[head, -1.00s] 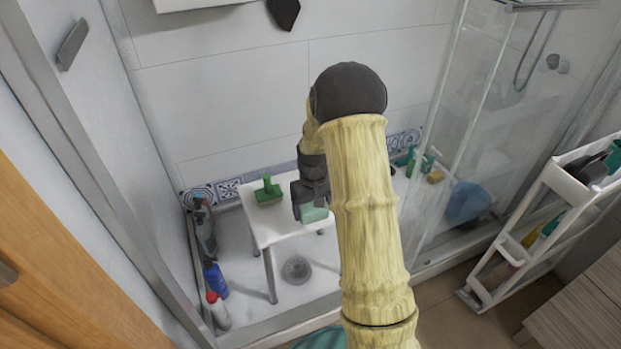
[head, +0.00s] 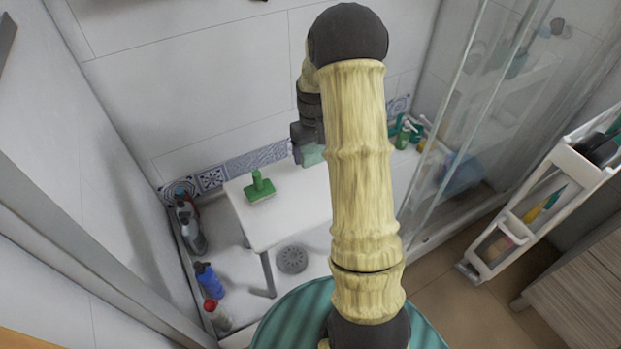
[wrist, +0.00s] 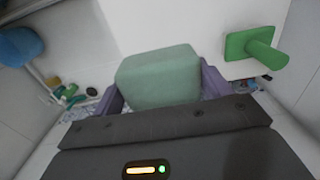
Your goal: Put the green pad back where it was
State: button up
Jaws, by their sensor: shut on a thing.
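The pale green pad (wrist: 160,78) is held between the purple fingers of my gripper (wrist: 162,90) in the wrist view. In the head view the pad (head: 313,154) shows just below my gripper (head: 298,155), partly hidden by my arm. It is over the back part of the white bench (head: 285,225); whether it touches the bench I cannot tell. A darker green handled tool (head: 259,187) stands on the bench to the left of the pad, and also shows at the right in the wrist view (wrist: 257,46).
Several bottles, one blue (head: 210,280), stand on the shower floor left of the bench. Green bottles (head: 404,132) stand in the back right corner. A glass screen (head: 450,130) and a white cart (head: 545,195) are at the right. The bench's front left is clear.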

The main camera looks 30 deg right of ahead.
jog(key=shift+s, duration=0.1)
jog(key=shift+a+f, duration=0.1)
jog(key=shift+f, duration=0.05)
jog(key=b, duration=0.2)
send_over(312, 182)
jog(key=shift+f, duration=2.3)
jog(key=shift+f, duration=0.1)
jog(key=shift+f+b, duration=0.75)
jog(key=shift+f, duration=1.65)
jog(key=shift+f, duration=0.15)
jog(key=o, duration=0.9)
